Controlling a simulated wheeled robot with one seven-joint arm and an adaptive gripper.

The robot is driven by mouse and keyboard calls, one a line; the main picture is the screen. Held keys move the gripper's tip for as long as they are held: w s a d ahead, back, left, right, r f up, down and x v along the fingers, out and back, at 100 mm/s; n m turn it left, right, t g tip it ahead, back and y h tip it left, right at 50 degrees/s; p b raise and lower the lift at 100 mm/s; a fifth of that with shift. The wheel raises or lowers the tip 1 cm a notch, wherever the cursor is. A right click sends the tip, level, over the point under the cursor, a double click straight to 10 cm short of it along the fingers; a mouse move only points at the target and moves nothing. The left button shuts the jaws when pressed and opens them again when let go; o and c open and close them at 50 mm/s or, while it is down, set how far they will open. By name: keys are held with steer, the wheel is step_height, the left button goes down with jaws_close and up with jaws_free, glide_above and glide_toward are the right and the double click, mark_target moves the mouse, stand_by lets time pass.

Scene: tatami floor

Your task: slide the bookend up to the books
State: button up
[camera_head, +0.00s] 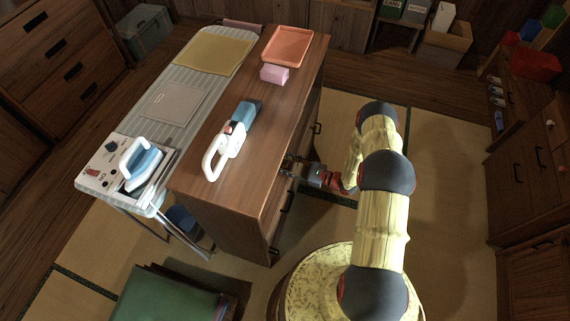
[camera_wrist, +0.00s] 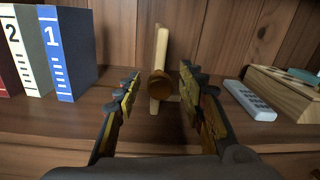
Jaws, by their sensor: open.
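In the wrist view, a pale wooden bookend (camera_wrist: 161,50) with a round brown knob (camera_wrist: 161,83) stands upright on a brown shelf. Books stand upright to its left: a blue one (camera_wrist: 66,55) marked 1, a white one (camera_wrist: 25,50) marked 2, and part of a red one (camera_wrist: 6,75). A stretch of bare shelf separates the blue book from the bookend. My gripper (camera_wrist: 160,85) is open, its fingers to the left and right of the knob, with space on both sides. In the head view, my gripper (camera_head: 303,170) is at the cabinet's side; books and bookend are hidden.
In the wrist view, a grey remote (camera_wrist: 250,100) and a wooden box (camera_wrist: 288,90) lie right of my right finger. Wooden panelling closes the shelf behind. In the head view, a cordless tool (camera_head: 232,140), pink block (camera_head: 274,74) and orange tray (camera_head: 288,46) sit on the cabinet top.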

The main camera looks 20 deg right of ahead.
steer(key=shift+c, duration=0.9)
steer(key=c, duration=0.8)
jaws_close()
